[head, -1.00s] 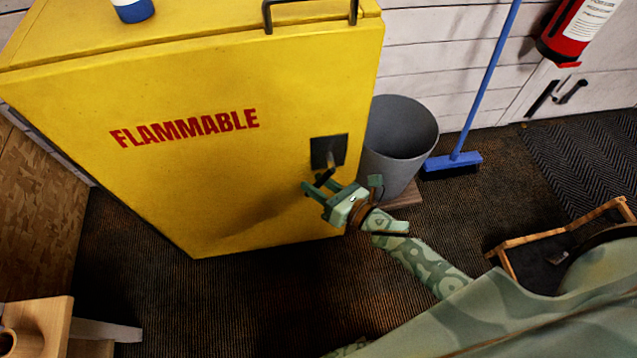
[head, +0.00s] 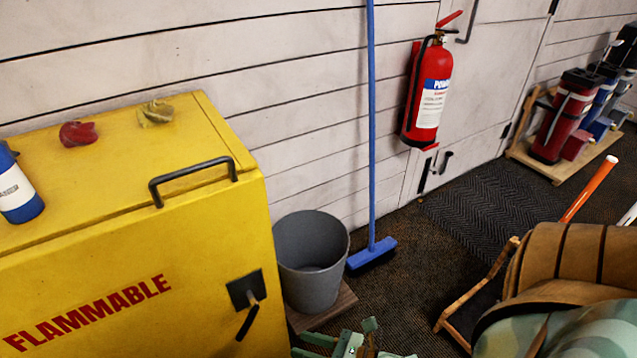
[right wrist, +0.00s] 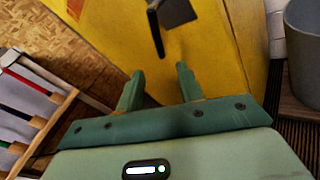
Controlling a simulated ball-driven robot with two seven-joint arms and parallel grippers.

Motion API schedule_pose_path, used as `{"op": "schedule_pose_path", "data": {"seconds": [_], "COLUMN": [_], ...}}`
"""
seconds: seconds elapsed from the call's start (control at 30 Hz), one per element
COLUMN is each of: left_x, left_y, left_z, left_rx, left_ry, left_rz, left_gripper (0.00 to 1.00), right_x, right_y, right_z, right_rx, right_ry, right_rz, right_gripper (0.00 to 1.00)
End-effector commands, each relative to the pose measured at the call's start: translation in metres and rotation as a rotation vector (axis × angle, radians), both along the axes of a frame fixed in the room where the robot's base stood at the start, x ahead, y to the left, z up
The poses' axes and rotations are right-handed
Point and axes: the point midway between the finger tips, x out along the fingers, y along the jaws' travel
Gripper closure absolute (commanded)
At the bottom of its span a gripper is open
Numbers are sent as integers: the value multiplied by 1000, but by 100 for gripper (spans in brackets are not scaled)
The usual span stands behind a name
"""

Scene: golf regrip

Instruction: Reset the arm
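My right gripper (head: 308,346) shows at the bottom edge of the head view, partly cut off. It is right of and below the black latch (head: 246,296) on the yellow cabinet (head: 190,258). In the right wrist view its two green fingers (right wrist: 159,86) stand apart with nothing between them. They point at the yellow cabinet door (right wrist: 215,60), with the latch (right wrist: 170,14) ahead of them and apart from the fingertips. The cabinet door looks shut. My left gripper is not in view.
A grey bucket (head: 311,262) stands beside the cabinet, close to my right gripper. A blue broom (head: 371,160) leans on the wall by a red fire extinguisher (head: 428,95).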

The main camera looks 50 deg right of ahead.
Motion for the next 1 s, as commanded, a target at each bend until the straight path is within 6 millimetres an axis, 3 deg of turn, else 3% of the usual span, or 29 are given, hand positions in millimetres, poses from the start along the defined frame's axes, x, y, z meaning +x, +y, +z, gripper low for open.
{"op": "schedule_pose_path", "data": {"seconds": [0.2, 0.77, 0.93, 1.0], "left_x": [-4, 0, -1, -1], "left_y": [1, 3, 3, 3], "left_z": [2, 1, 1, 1], "left_rx": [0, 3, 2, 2], "left_ry": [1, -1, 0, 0], "left_rz": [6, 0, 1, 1], "left_gripper": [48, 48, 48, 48], "right_x": [-13, -13, -12, -16], "right_y": [-6, -6, -11, -21], "right_z": [1, 1, -7, -25], "right_rx": [-1, 4, 169, 330], "right_ry": [0, 2, 113, 249], "right_rz": [-1, -1, -46, -133], "right_gripper": [63, 63, 63, 63]}}
